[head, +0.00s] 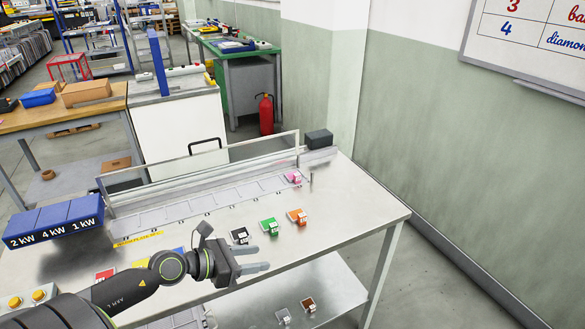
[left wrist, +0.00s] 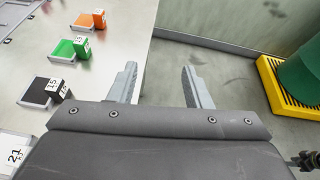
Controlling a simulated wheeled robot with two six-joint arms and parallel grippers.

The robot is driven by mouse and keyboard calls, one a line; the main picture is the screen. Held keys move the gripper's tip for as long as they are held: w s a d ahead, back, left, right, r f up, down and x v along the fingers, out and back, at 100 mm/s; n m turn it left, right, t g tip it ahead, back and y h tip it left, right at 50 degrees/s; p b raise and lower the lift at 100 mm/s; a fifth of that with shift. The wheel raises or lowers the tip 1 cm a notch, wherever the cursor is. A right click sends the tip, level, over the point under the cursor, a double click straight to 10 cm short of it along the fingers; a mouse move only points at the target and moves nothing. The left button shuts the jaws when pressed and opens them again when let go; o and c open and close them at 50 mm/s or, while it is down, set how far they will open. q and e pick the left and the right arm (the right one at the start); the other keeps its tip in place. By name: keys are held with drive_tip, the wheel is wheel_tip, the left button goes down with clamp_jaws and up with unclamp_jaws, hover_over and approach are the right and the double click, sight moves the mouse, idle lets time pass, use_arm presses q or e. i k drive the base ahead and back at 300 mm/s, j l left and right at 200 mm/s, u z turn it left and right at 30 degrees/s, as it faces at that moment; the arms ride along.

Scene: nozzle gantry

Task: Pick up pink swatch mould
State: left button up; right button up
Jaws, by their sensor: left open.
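The pink swatch mould (head: 292,177) is a small block with a white label. It sits at the right end of the long slotted rail (head: 245,193) at the back of the steel table, close to a thin upright post. I do not see it in the left wrist view. My left gripper (head: 262,258) is open and empty near the table's front edge, well in front of and left of the pink mould. Its two fingers also show apart in the left wrist view (left wrist: 159,68).
Black (head: 239,236), green (head: 270,226) and orange (head: 297,215) swatch moulds stand on the table between my left gripper and the rail. Blue kW boxes (head: 55,221) are at the left. A lower shelf (head: 335,292) holds more moulds. The table's right end is clear.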

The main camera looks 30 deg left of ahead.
sight(294, 177)
drive_tip(key=i+j, duration=0.9)
drive_tip(key=j, duration=0.25)
